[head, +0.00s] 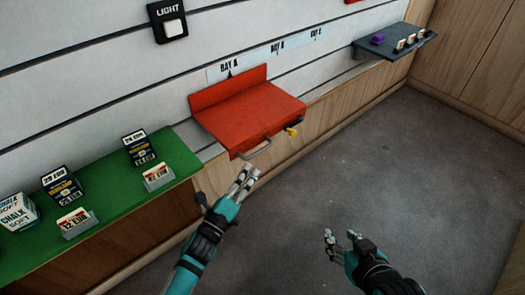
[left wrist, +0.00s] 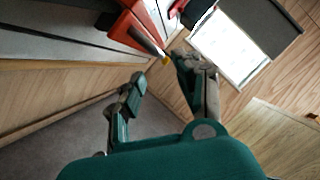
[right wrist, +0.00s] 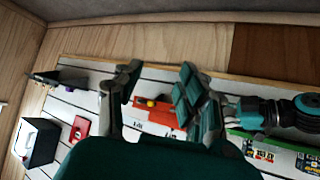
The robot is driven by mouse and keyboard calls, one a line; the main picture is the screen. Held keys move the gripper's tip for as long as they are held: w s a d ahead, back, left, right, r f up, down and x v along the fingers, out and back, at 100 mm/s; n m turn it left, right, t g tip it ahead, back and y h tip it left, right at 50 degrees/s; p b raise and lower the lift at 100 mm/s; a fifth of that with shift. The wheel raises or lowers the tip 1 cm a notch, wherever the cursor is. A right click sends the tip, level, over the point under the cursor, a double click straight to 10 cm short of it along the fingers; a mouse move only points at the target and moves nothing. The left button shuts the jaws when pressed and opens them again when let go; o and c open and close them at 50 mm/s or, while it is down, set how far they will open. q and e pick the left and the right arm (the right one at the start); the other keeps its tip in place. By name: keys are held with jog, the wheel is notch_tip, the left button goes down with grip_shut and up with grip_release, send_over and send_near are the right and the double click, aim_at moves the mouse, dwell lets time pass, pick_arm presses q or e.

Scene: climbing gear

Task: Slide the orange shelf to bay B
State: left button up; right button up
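The orange shelf (head: 250,112) hangs on the slatted wall under the BAY A label (head: 229,68). It has a grey bar handle (head: 257,149) on its front and a yellow-tipped lever (head: 292,130) near its right front corner. The BAY B label (head: 277,47) is further right, above bare wall. My left gripper (head: 247,177) is open and empty, just below and in front of the handle. In the left wrist view the shelf (left wrist: 127,30) lies ahead of its parted fingers (left wrist: 158,72). My right gripper (head: 340,240) is open and empty over the floor, away from the shelf.
A green shelf (head: 184,163) with boxes and price cards stands at the left. A dark grey shelf (head: 377,48) with small items hangs at the far right, past the BAY C label (head: 315,33). The wall between the orange and grey shelves is clear. Grey floor (head: 400,155) is open.

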aim_at(263, 148)
pick_arm(q)
jog(key=b+x, duration=0.1)
jog(key=x, duration=0.7)
jog(key=shift+f, duration=0.1)
jog(key=shift+w+d, duration=0.25)
jog(key=shift+w, duration=0.3)
pick_arm(e)
jog(key=w+a+r+t+y, duration=0.1)
jog(key=w+r+t, duration=0.3)
jog(key=r, duration=0.1)
jog(key=shift+a, duration=0.4)
jog(key=shift+r, duration=0.1)
pick_arm(q)
grip_shut()
